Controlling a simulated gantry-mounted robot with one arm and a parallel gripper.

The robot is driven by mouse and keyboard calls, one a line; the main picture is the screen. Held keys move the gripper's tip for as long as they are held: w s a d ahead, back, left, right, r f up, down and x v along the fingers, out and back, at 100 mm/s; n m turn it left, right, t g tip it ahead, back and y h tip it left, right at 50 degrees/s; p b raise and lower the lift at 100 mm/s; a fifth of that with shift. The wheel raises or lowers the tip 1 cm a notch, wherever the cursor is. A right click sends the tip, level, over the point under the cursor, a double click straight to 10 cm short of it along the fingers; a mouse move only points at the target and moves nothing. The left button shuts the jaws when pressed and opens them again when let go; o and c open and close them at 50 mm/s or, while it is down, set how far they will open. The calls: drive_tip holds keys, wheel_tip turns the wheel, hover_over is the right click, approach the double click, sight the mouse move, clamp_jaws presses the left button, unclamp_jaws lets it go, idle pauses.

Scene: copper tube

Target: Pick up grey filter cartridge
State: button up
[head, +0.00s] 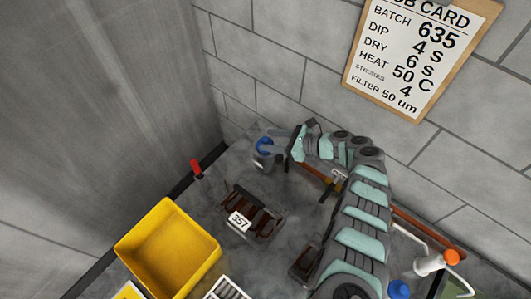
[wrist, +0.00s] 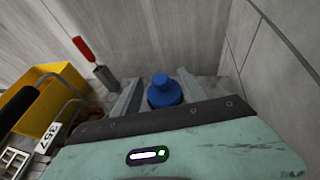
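My gripper (head: 266,153) is at the back corner of the bench, reaching in from the right. In the wrist view its two grey fingers (wrist: 160,85) are spread apart. A blue rounded piece with a small knob on top (wrist: 163,93) shows between them, with narrow gaps at its sides. This blue piece (head: 263,145) also shows in the head view, partly hidden by the fingers. I cannot tell whether it is part of a cartridge. I cannot make out a grey filter cartridge clearly in either view.
A yellow bin (head: 168,250) stands at front left. A dark rack with a 357 tag (head: 240,221) stands mid-bench. A red-handled tool (head: 196,168) is near the left edge. A white bottle with an orange cap (head: 430,264) is at right. Walls close in the back corner.

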clamp_jaws()
idle(0.3)
idle(1.0)
